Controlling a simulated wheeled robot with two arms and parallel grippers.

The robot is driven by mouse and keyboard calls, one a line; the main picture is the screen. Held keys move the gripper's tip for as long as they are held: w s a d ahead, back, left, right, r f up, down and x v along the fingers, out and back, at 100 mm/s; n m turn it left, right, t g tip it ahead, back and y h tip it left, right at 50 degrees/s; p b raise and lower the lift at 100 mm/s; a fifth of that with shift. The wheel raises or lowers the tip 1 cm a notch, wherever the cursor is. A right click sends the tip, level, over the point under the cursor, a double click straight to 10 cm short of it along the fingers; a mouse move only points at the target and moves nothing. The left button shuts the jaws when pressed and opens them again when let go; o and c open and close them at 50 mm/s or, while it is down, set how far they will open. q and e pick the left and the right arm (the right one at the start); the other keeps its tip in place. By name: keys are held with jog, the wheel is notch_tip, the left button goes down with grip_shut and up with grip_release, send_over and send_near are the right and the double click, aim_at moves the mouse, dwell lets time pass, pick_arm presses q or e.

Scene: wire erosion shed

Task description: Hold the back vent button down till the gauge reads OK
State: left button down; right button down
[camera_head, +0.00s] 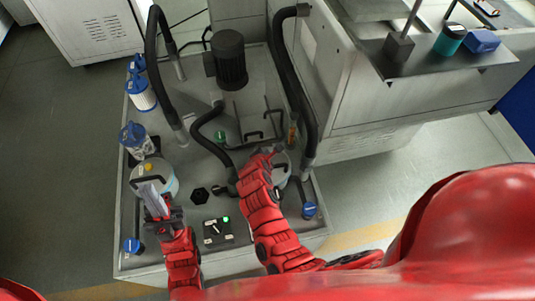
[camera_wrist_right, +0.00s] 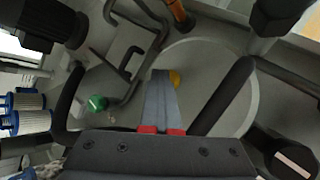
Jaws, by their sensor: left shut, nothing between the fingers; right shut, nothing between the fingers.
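A round grey filter lid (camera_wrist_right: 205,62) fills much of the right wrist view. A yellow button (camera_wrist_right: 175,78) on it is partly hidden by my right gripper (camera_wrist_right: 160,76), whose shut fingertips are at or just over it; I cannot tell if they press. In the head view my right gripper (camera_head: 274,154) is over the right canister (camera_head: 281,172). A second yellow button (camera_head: 148,167) tops the left canister (camera_head: 170,183). My left gripper (camera_head: 149,186) is shut and empty beside that button.
Thick black hoses (camera_head: 153,45) arch over the grey tank top. A black motor (camera_head: 230,60) stands at the back, and a green knob (camera_head: 220,135) is mid-tank. Blue-capped filters (camera_head: 142,95) line the left edge. A grey machine (camera_head: 370,90) stands to the right.

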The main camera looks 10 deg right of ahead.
jog(key=shift+r+p, duration=0.9)
jog(key=shift+p, duration=0.25)
jog(key=shift+r, duration=0.1)
notch_tip(320, 180, up, 5)
jog(key=p, duration=0.5)
